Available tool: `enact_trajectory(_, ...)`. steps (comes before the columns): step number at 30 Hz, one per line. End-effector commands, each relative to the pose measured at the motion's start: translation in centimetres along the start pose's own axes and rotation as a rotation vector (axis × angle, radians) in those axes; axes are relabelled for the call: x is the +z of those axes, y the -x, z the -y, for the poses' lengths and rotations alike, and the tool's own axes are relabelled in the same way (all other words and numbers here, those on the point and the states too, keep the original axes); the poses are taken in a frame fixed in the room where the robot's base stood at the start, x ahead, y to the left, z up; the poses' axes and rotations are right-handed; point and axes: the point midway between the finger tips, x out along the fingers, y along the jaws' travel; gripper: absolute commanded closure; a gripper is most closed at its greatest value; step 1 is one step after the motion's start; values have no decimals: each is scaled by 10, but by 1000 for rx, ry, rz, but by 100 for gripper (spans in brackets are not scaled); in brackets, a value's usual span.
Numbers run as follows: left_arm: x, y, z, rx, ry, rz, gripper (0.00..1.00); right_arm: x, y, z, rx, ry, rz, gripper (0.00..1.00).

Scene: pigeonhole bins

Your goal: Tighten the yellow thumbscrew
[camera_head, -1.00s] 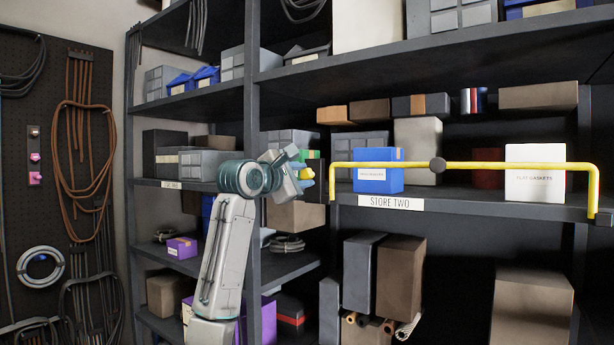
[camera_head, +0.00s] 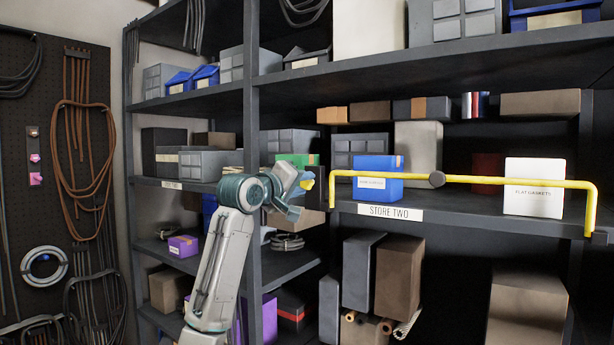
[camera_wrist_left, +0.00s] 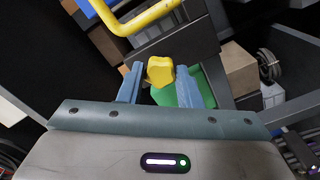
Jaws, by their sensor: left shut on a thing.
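The yellow thumbscrew (camera_wrist_left: 160,72) sits between the two blue fingers of my left gripper (camera_wrist_left: 165,88) in the left wrist view, and the gripper is shut on it. In the head view the left gripper (camera_head: 302,186) is at the left end of the yellow bar, by the shelf upright, with a bit of the yellow thumbscrew (camera_head: 307,180) showing at its tip. The yellow bar (camera_head: 520,182) runs across the front of the shelf; its left end also shows in the left wrist view (camera_wrist_left: 140,18). My right gripper is not in view.
Behind the bar stand a blue box (camera_head: 376,178) and a white box labelled flat gaskets (camera_head: 534,187). The shelf edge carries a label reading store two (camera_head: 390,212). A green box (camera_head: 297,160) is close behind the left gripper. Shelves and uprights surround the arm.

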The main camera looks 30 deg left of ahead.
Motion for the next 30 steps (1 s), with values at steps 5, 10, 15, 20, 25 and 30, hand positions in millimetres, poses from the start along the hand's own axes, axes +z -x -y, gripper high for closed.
enact_trajectory(5,-1,0,-2,-3,-215,3,96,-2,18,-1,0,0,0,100)
enact_trajectory(10,1,0,1,-1,-263,2,54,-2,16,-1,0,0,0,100)
enact_trajectory(15,0,0,1,-1,-262,1,54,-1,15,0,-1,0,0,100)
enact_trajectory(20,0,7,2,-1,-263,-1,54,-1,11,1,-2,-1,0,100)
enact_trajectory(25,1,28,3,0,-264,-2,54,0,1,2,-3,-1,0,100)
enact_trajectory(30,0,48,2,1,-263,-3,54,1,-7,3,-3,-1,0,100)
